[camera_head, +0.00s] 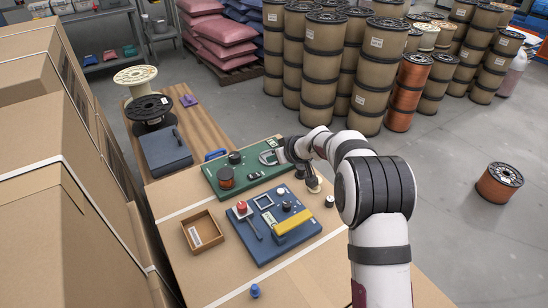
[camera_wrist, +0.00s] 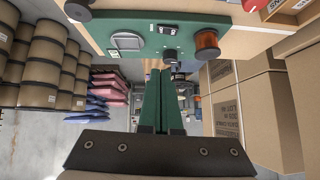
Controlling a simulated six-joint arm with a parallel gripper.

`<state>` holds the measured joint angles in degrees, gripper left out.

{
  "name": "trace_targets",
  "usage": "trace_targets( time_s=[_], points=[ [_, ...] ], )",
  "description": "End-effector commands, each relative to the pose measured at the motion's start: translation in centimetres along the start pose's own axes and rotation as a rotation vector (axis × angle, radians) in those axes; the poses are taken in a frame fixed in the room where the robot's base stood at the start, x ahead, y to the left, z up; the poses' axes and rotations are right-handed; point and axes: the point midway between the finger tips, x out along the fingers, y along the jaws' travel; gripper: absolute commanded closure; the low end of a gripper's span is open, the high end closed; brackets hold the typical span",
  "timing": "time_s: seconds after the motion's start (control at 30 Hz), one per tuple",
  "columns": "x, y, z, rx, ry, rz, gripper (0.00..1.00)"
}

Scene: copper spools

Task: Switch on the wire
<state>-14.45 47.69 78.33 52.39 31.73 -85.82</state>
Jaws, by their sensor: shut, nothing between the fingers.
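A green board (camera_head: 211,188) lies on the cardboard-topped bench. My gripper (camera_wrist: 166,74) has long green fingers, shut and empty, with tips appearing just below the knob. Contact with the board cannot be told. In the head view the fingers are hard to make out.
A blue board (camera_head: 262,253) in front bears a red button (camera_head: 241,206) and a yellow bar (camera_head: 293,222). A wooden tray (camera_head: 203,232) stands to its left. Cardboard boxes (camera_head: 60,225) wall off the left side. Stacked spools (camera_head: 322,60) fill the back.

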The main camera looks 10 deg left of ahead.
Motion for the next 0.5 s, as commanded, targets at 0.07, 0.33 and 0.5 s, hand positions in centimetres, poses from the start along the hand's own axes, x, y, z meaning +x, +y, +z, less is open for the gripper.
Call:
trace_targets(
  time_s=[0.07,0.33,0.5],
  points=[
    [0.0,0.0,0.0,0.0,0.0,0.0,1.0],
    [-0.3,-1.5,-0.1,0.05,0.0,-0.053,1.0],
    [0.4,-1.5,-0.1,0.05,-0.001,-0.053,1.0]
  ],
)
